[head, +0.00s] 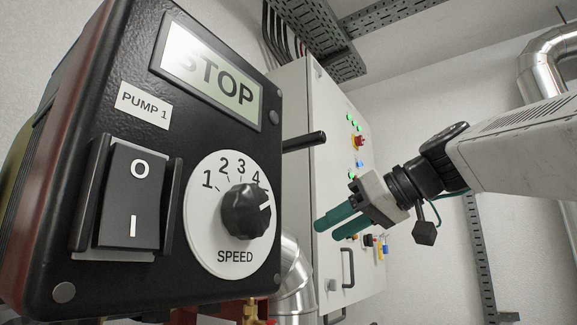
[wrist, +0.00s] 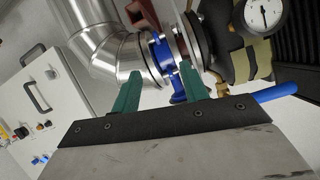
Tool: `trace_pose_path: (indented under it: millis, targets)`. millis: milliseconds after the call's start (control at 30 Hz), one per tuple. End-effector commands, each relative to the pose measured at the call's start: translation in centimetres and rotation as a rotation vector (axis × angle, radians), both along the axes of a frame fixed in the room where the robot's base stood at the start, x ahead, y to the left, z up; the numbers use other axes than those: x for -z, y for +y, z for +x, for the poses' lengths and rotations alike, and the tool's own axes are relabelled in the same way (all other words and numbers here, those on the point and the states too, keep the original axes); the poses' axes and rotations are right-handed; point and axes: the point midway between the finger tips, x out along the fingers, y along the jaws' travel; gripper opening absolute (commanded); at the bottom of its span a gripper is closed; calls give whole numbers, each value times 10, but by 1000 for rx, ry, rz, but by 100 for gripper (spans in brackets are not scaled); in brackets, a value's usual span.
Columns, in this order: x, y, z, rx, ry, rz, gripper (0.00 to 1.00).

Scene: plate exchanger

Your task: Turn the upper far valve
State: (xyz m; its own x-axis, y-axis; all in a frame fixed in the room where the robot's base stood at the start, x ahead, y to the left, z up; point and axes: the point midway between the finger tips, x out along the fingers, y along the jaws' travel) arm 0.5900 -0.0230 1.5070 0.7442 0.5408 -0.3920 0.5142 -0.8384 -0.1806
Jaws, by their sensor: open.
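My gripper (head: 327,229) is at the right of centre in the head view, its two teal fingers pointing left, apart and empty. In the wrist view the fingers (wrist: 160,88) are also spread with nothing held between them. Beyond them is a blue valve body (wrist: 159,56) on a silver insulated pipe; I cannot tell whether it is the upper far valve. A blue lever-like bar (wrist: 274,92) sticks out at the right behind the gripper body, which hides the rest of it. No valve can be made out clearly in the head view.
A black pump control box (head: 150,240) with a speed knob fills the left of the head view. A light grey cabinet (head: 318,120) with buttons and a handle stands behind my gripper. A silver pipe (wrist: 108,50) and a round gauge (wrist: 263,13) show in the wrist view.

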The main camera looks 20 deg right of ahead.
Motion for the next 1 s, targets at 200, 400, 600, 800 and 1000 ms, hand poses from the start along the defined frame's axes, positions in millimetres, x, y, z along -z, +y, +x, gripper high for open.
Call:
trace_pose_path:
  millis: [200, 400, 600, 800, 1000]
  targets:
    - [-144, -21, -4, -60, -447, -58, 44]
    - [-174, -18, -6, -80, -555, -83, 44]
    - [-174, -4, 11, -85, -552, -79, 44]
    - [-173, 12, 33, -85, -551, -81, 44]
    - [-173, 23, 48, -83, -550, -80, 44]
